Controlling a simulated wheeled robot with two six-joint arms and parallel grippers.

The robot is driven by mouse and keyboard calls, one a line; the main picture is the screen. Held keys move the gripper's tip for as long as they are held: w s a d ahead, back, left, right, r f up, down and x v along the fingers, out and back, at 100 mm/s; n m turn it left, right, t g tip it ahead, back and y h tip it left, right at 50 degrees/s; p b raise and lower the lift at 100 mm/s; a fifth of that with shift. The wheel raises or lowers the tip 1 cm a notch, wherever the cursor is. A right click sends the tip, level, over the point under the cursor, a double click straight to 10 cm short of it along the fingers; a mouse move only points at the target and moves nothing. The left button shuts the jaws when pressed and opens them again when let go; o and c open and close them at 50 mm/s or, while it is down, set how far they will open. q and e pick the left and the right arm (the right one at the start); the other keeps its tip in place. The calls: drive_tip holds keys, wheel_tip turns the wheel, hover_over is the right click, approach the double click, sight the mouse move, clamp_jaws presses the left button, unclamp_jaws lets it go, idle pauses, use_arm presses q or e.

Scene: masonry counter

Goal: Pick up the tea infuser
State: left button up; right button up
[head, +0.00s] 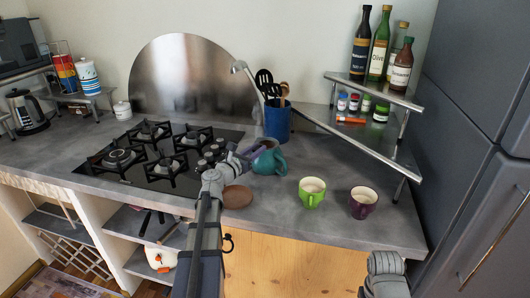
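I cannot clearly make out a tea infuser. A teal pot or large mug (272,161) stands on the grey counter, and a small purplish piece (252,152) shows at its left rim, too small to identify. My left gripper (240,157) reaches up from the bottom and is just left of the teal pot, over the counter by the hob. Its fingers are small and partly hidden, so I cannot tell if they are open or hold anything. My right arm's end (385,268) is low at the bottom right, in front of the counter; its fingers cannot be made out.
A round brown disc (237,197) lies near the front edge. A green mug (311,193) and a purple mug (363,203) stand right of it. A blue utensil holder (278,123) is behind the teal pot. The black hob (150,160) is left; a corner shelf (372,92) holds bottles.

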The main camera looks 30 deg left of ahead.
use_arm(q)
clamp_jaws()
drive_tip(key=shift+r, duration=0.1)
idle(0.3)
wheel_tip(320, 180, up, 10)
drive_tip(key=p, duration=1)
